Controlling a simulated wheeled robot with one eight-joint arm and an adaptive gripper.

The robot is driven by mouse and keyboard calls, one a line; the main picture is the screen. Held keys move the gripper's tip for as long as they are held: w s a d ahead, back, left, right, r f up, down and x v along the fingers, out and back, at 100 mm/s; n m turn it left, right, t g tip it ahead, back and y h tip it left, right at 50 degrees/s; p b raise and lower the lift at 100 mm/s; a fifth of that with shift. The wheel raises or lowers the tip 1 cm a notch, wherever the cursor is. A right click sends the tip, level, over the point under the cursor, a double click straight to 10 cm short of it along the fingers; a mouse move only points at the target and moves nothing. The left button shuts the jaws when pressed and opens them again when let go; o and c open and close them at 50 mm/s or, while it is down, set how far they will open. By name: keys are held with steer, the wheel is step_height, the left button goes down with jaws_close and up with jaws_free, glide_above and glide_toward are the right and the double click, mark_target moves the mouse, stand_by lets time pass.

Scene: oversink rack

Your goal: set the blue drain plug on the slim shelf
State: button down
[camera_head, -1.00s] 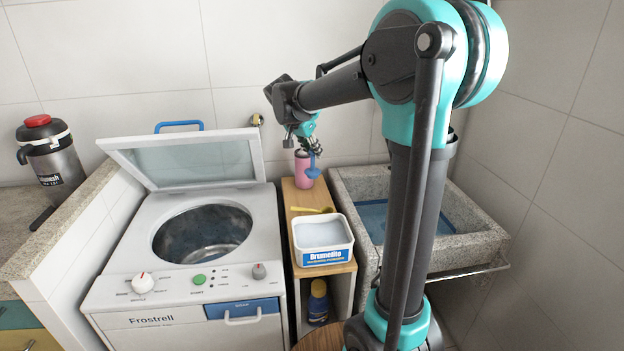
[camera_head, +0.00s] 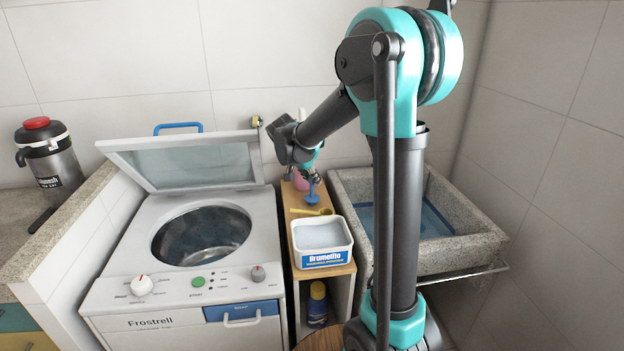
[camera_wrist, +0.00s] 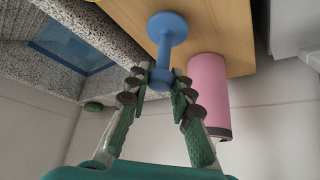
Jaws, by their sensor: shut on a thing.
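The blue drain plug (camera_head: 312,197) is a thin stem with a round disc at its lower end. It hangs upright below my gripper (camera_head: 314,172), over the back part of the slim wooden shelf (camera_head: 297,201). In the wrist view, my gripper's fingers (camera_wrist: 161,80) are shut on the plug's blue knob, and its disc (camera_wrist: 168,24) points toward the wooden top (camera_wrist: 225,25). I cannot tell whether the disc touches the wood. The shelf stands between the washer and the stone sink.
A pink bottle (camera_wrist: 208,90) stands close beside my gripper. A yellow scoop (camera_head: 311,211) and a white Brumelito tub (camera_head: 322,243) are on the shelf nearer the front. The washer (camera_head: 190,280) has its lid up at left; the stone sink (camera_head: 455,250) is at right.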

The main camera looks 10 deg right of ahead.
steer(key=shift+f, duration=0.1)
steer(key=c, duration=1.3)
jaws_free()
steer(key=shift+c, duration=0.2)
steer(key=v, duration=1.2)
